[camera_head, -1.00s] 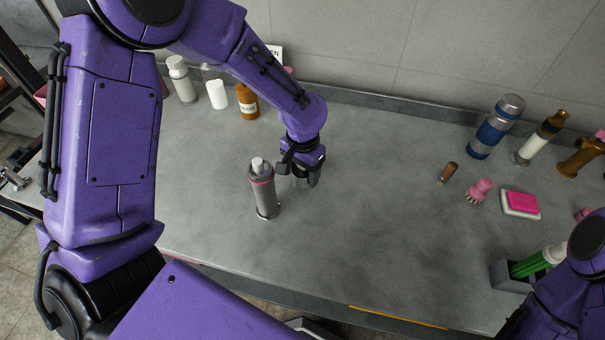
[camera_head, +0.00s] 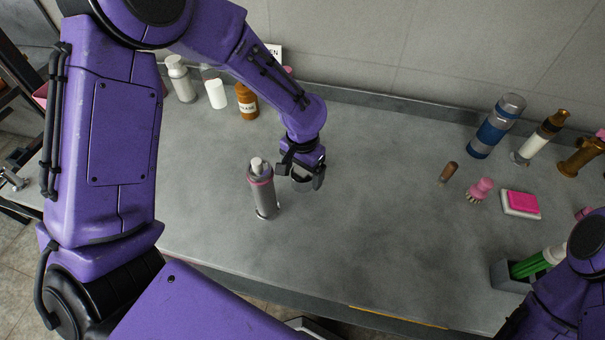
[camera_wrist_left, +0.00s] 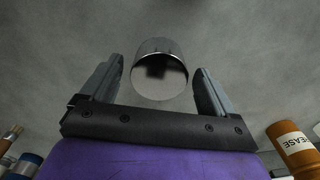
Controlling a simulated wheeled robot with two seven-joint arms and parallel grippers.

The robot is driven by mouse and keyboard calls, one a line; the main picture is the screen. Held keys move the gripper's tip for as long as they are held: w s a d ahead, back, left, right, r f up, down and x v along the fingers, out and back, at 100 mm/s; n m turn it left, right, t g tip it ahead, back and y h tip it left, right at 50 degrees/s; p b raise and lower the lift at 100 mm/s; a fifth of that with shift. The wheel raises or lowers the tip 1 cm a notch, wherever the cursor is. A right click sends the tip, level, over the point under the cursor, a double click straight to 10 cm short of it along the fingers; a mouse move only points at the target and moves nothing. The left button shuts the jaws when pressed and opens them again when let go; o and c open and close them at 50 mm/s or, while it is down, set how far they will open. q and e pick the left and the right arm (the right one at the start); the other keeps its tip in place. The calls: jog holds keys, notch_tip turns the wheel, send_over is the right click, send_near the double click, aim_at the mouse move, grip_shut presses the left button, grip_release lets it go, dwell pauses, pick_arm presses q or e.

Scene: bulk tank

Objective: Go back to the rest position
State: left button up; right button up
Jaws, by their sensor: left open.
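My left gripper (camera_head: 301,181) is open above the grey counter (camera_head: 360,220), just right of a grey bottle (camera_head: 264,197) with a pink ring and white top. The bottle stands upright, apart from the gripper as far as I can tell. In the left wrist view a shiny metal cylinder (camera_wrist_left: 160,72) shows between the two open fingers, with a gap on each side. In the head view it is mostly hidden by the gripper. My right arm shows at the lower right edge; its gripper is out of view.
A brown labelled bottle (camera_head: 246,101) and white containers (camera_head: 216,94) stand at the back left. A blue-banded bottle (camera_head: 494,128), a pink brush (camera_head: 481,189), a pink pad (camera_head: 521,203) and a grey holder (camera_head: 508,276) are at the right. The middle counter is clear.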

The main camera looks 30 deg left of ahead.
pick_arm(q)
notch_tip(320, 180, up, 11)
jog(key=shift+f, duration=0.15)
